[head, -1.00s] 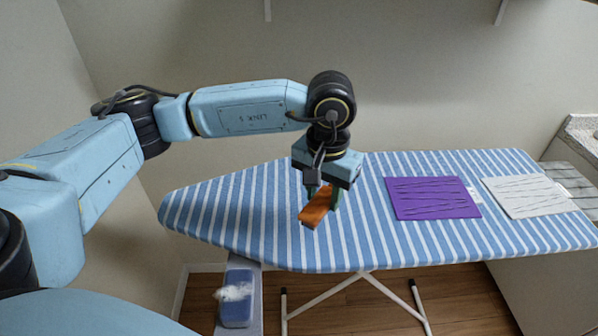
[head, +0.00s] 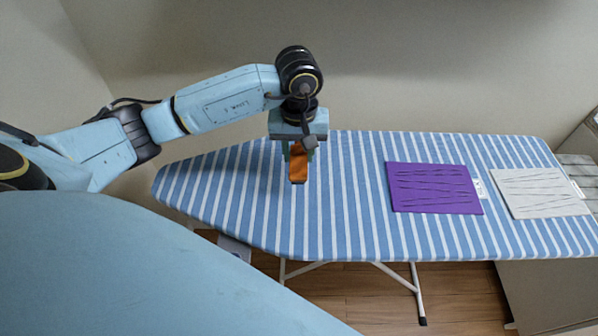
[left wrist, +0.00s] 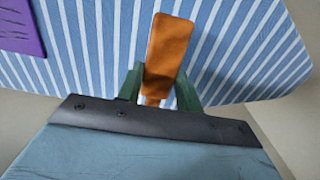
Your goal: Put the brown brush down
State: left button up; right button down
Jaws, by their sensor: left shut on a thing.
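The brown brush (head: 298,163) is an orange-brown block over the striped ironing board (head: 345,220), left of the board's middle. My left gripper (head: 300,149) points down and is shut on it. In the left wrist view the brush (left wrist: 168,45) sits between the two green fingers (left wrist: 160,88), its broad end pointing away from the palm. The striped cover lies behind it. I cannot tell whether the brush touches the board. My right gripper is not in view.
A purple folded towel (head: 433,188) and a white folded towel (head: 541,193) lie on the right half of the board. The board's left end and the area around the brush are clear. A wall stands behind.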

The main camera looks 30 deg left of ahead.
pick_arm(q)
notch_tip(320, 180, down, 3)
jog(key=shift+r, duration=0.15)
notch_tip(320, 180, down, 4)
jog(key=shift+d+r, duration=0.1)
jog(key=shift+r, duration=0.05)
jog(key=shift+f, duration=0.25)
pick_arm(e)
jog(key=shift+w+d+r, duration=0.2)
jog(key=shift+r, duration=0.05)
pick_arm(q)
jog(key=shift+f, duration=0.15)
jog(key=o, duration=1)
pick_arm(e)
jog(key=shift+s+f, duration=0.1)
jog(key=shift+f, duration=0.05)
